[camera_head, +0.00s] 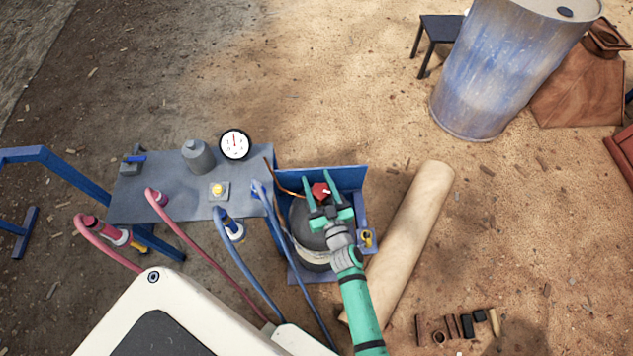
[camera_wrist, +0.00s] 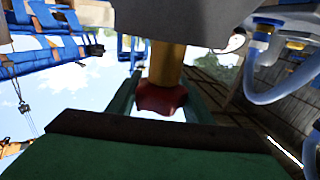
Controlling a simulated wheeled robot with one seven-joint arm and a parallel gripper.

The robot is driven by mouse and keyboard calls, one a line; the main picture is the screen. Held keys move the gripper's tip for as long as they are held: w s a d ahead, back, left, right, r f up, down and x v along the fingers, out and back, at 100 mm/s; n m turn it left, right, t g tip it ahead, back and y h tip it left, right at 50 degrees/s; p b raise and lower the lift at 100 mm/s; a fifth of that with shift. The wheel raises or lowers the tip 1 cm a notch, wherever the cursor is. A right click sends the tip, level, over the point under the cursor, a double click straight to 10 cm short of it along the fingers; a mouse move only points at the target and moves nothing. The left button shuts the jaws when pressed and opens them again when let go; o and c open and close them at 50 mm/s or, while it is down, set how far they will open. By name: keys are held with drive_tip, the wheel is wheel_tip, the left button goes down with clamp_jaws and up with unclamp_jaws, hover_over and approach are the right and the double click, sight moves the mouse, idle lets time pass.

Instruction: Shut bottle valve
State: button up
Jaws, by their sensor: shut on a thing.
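The bottle valve has a red knob (camera_head: 320,190) on top of a dark grey bottle (camera_head: 303,228), which stands in a blue open-fronted holder (camera_head: 348,179). My green gripper (camera_head: 322,188) reaches over the bottle with its two fingers on either side of the knob, shut on it. In the wrist view the red knob (camera_wrist: 161,98) sits between my fingers, below a brass-coloured stem (camera_wrist: 166,62). My gripper and wrist hide part of the bottle's top and body.
A grey bench (camera_head: 180,200) with a dial gauge (camera_head: 234,145), valves and red and blue hoses stands left of the holder. A tan roll (camera_head: 420,220) lies close to my arm on the right. A blue drum (camera_head: 500,70) stands farther back. Open ground lies behind.

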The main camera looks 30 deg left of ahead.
sight(328, 186)
drive_tip(key=shift+w+d+r+m+t+h, duration=0.1)
drive_tip(key=shift+w+d+m+t+h, duration=0.1)
drive_tip(key=shift+m+t+h, duration=0.6)
drive_tip(key=shift+w+d+m+t+h, duration=0.2)
drive_tip(key=shift+m+t+h, duration=0.5)
drive_tip(key=shift+t+h, duration=0.15)
drive_tip(key=shift+w+d+m+t+h, duration=0.1)
drive_tip(key=shift+d+m+t+h, duration=0.15)
drive_tip(key=shift+m+t+h, duration=0.65)
drive_tip(key=shift+w+d+m+t+h, duration=0.15)
drive_tip(key=shift+m+h, duration=0.45)
drive_tip(key=shift+h, duration=0.65)
drive_tip(key=shift+d+m+t+h, duration=0.2)
drive_tip(key=shift+m+h, duration=0.5)
drive_tip(key=shift+h, duration=0.35)
drive_tip(key=shift+d+m+t+h, duration=0.2)
drive_tip(key=shift+m+h, duration=0.5)
drive_tip(key=shift+h, duration=0.4)
drive_tip(key=shift+d+m+t+h, duration=0.2)
drive_tip(key=shift+m+h, duration=0.5)
drive_tip(key=shift+h, duration=0.65)
drive_tip(key=shift+s+d+f+m+g+h, duration=0.1)
drive_tip(key=shift+d+m+g+h, duration=0.05)
drive_tip(key=shift+m+h, duration=0.7)
drive_tip(key=shift+d+f+m+g+h, duration=0.15)
drive_tip(key=shift+m+h, duration=0.4)
drive_tip(key=shift+h, duration=0.5)
drive_tip(key=shift+m+h, duration=0.4)
drive_tip(key=shift+h, duration=0.2)
